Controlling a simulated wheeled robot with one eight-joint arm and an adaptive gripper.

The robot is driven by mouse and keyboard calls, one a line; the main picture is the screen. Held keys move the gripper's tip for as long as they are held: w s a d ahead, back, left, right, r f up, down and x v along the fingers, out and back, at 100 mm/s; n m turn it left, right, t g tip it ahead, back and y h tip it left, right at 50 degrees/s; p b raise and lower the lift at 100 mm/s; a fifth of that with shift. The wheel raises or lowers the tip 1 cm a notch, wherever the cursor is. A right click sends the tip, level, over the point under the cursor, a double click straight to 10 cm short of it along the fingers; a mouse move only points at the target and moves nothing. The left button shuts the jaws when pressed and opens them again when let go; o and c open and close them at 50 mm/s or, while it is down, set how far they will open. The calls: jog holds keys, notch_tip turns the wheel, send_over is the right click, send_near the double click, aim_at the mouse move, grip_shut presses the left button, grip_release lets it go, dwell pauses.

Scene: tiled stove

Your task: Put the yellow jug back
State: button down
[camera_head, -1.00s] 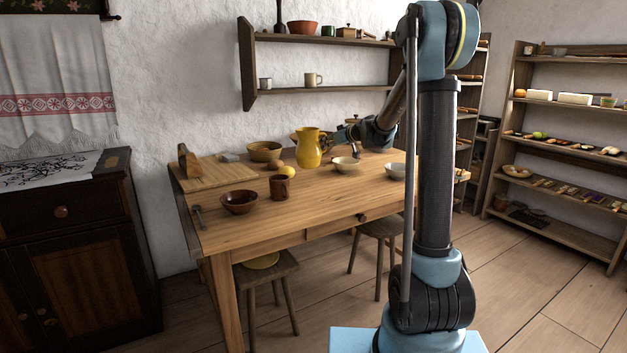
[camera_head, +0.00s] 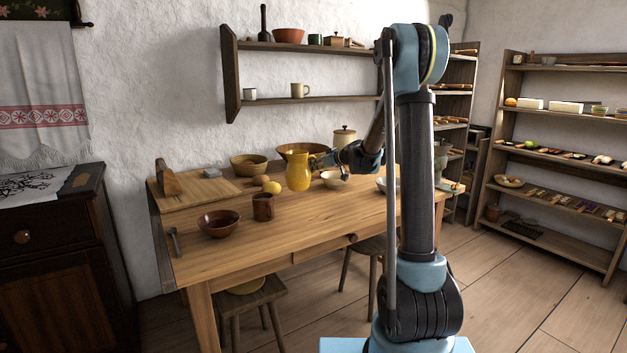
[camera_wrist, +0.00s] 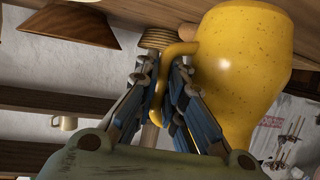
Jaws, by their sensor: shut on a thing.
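The yellow jug (camera_head: 299,170) is upright at the middle of the wooden table, behind the brown cup. I cannot tell if its base touches the tabletop. My gripper (camera_head: 321,161) reaches in from the right and is shut on the jug's handle. In the wrist view, which is upside down, the jug's rounded body (camera_wrist: 243,75) fills the right side. The fingers (camera_wrist: 168,85) close around the curved yellow handle (camera_wrist: 172,55). The jug's base is out of that view.
A lidded canister (camera_head: 344,136) stands behind. The wall shelf (camera_head: 320,99) has free room right of its mug (camera_head: 300,90).

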jog(key=shift+s+f, duration=0.1)
jog(key=shift+f, duration=2.15)
jog(key=c, duration=1.7)
grip_release()
